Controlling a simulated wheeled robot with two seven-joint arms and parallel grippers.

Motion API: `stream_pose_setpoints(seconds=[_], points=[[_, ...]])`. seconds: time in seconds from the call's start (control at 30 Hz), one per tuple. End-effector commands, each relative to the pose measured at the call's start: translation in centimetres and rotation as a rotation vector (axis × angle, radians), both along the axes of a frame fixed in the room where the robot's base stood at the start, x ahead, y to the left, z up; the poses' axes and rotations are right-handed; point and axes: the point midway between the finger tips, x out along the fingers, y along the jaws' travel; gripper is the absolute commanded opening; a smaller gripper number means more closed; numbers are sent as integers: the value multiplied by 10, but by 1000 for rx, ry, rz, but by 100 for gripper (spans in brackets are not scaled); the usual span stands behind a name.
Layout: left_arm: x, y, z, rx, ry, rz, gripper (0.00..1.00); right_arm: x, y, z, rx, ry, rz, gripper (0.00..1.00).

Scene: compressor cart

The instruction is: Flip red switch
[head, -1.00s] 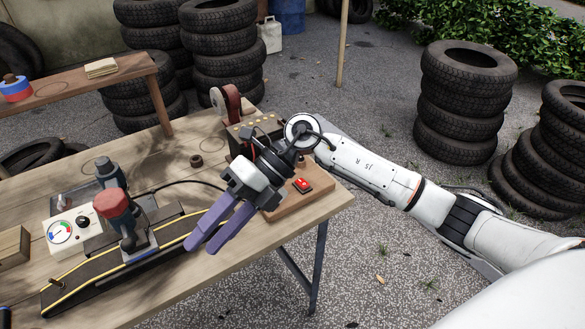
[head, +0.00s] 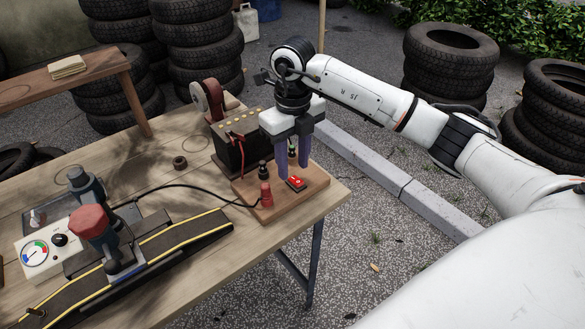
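The red switch (head: 296,183) is a small red rocker in a dark housing on a wooden board (head: 318,188) at the table's right corner. My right gripper (head: 293,176) points straight down over the board, with its purple fingers just behind and left of the switch. The fingers look slightly apart with nothing visible between them. I cannot tell whether a fingertip touches the switch or the board. My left gripper is not in view.
A red plug-like part (head: 266,195) with a black cable stands on the board left of the switch. A dark battery box (head: 237,143) is behind it.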

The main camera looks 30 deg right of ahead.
Motion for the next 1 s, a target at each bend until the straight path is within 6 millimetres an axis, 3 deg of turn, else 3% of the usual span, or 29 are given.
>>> stream_pose_setpoints(seconds=[0.2, 0.53, 0.73, 1.0], points=[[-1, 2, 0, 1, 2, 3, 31, 0, 0, -24, 1, 1, -1, 36], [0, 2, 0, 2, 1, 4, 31, 0, 0, -27, 1, -1, 0, 36], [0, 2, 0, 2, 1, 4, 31, 0, 0, -27, 1, -1, 0, 2], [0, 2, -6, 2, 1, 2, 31, -1, -1, -29, 3, -45, 1, 0]])
